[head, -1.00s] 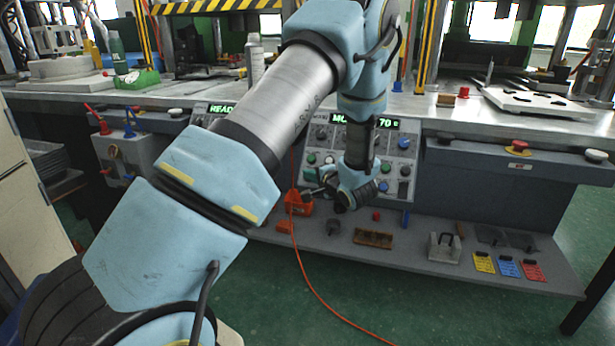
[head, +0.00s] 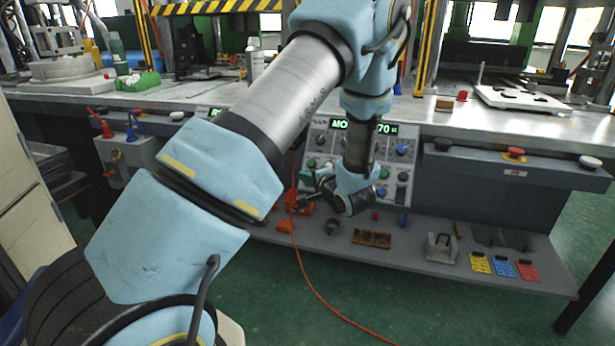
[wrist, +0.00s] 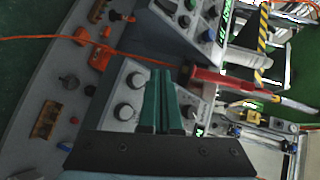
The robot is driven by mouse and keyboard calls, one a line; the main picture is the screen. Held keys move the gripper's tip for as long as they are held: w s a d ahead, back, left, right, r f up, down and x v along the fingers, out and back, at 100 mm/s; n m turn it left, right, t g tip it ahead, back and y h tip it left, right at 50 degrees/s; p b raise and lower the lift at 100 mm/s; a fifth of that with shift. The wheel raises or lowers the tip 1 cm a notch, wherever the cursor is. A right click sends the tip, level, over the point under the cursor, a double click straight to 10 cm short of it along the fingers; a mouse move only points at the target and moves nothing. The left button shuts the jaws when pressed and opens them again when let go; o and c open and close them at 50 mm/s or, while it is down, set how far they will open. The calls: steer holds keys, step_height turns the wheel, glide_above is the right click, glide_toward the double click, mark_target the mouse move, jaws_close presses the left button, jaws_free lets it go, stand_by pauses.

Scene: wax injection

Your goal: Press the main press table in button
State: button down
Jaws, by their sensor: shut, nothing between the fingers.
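The grey control panel (head: 335,147) has a green-lit display, knobs and several coloured buttons, and sits under the bench front. A blue knob (head: 402,150) shows on its right side. I cannot tell which button is the main press table in button. My gripper (head: 301,204) is in front of the panel's lower left part, pointing left, and my arm hides part of the panel. In the wrist view my gripper's green fingers (wrist: 161,72) are together and empty, in front of a panel with dark knobs (wrist: 133,80). Contact with the panel cannot be made out.
A lower shelf (head: 400,250) holds an orange bin, a brown block and coloured cards (head: 503,268). A red mushroom button (head: 514,153) sits on the bench front at right. An orange hose (head: 310,285) crosses the green floor. A second panel (head: 125,160) stands at left.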

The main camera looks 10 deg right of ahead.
steer(key=shift+s+a+r+p, duration=0.4)
steer(key=shift+s+r+p, duration=0.1)
steer(key=shift+s+r, duration=0.2)
steer(key=s+a+r+n+g+h+p, duration=0.2)
steer(key=a+r+n+g+h+p, duration=0.4)
steer(key=r, duration=0.4)
steer(key=s+a+r+n+g+y+p, duration=0.1)
steer(key=s+a+r+n+g+p, duration=0.2)
steer(key=s+a, duration=0.4)
steer(key=s+a+r+n+g+p, duration=0.2)
steer(key=s+a+r, duration=0.4)
steer(key=s, duration=0.5)
steer(key=shift+a+r+n+g+y+p, duration=0.3)
steer(key=shift+a+n+g+y+p, duration=0.1)
steer(key=shift+a+n+g, duration=0.6)
steer(key=c, duration=1.6)
jaws_free()
steer(key=shift+a, duration=0.1)
